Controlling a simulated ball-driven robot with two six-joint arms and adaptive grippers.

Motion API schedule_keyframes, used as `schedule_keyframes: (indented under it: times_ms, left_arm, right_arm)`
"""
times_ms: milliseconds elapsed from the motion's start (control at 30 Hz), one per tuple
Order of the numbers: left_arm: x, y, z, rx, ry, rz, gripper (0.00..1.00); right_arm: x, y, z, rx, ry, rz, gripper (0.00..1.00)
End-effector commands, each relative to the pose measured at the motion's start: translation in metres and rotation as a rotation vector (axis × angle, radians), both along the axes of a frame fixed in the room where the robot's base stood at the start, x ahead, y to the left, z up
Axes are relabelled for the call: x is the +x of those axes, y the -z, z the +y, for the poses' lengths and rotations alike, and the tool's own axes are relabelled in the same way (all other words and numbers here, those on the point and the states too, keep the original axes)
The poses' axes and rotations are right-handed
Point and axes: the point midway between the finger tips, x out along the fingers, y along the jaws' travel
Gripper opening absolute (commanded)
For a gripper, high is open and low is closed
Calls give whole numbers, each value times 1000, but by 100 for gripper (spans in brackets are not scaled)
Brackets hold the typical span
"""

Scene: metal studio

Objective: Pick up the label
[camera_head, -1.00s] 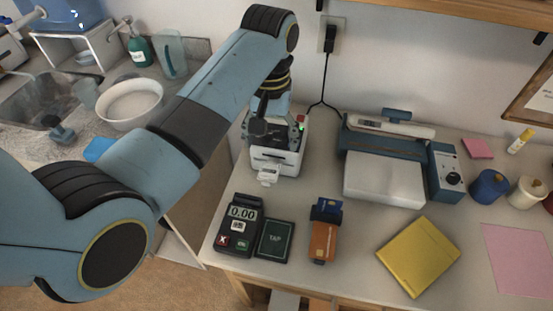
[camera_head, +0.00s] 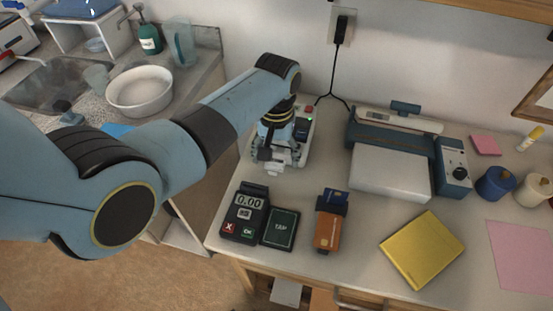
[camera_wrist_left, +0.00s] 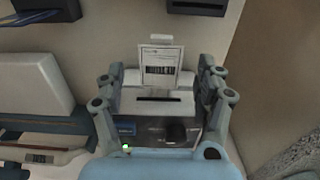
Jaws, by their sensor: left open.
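The label (camera_wrist_left: 160,67) is a small white slip with a black barcode, sticking out from the front of the label printer (camera_wrist_left: 158,104) by its dark slot. In the head view the label (camera_head: 274,170) shows as a small white piece at the front of the white printer (camera_head: 296,154). My left gripper (camera_head: 270,158) is over the printer's front, its arm hiding part of the printer. In the left wrist view the open fingers of my left gripper (camera_wrist_left: 161,68) stand either side of the label, with a gap on each side. My right gripper is not seen.
A card terminal (camera_head: 244,214), a TAP pad (camera_head: 281,229) and an orange holder with a blue card (camera_head: 327,232) lie in front of the printer. A blue-and-white machine (camera_head: 392,160) stands to its right. A yellow packet (camera_head: 421,249) lies front right; a sink is at the left.

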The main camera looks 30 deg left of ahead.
Motion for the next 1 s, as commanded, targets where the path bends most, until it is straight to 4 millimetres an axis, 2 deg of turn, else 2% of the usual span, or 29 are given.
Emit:
schedule_keyframes:
  times_ms: [200, 767, 1000]
  left_arm:
    - [0, 1, 0, 1, 0, 1, 71]
    - [0, 5, 0, 0, 0, 0, 71]
    - [0, 5, 0, 0, 0, 0, 41]
  right_arm:
    - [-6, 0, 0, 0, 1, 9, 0]
    - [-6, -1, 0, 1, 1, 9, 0]
    - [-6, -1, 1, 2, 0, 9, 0]
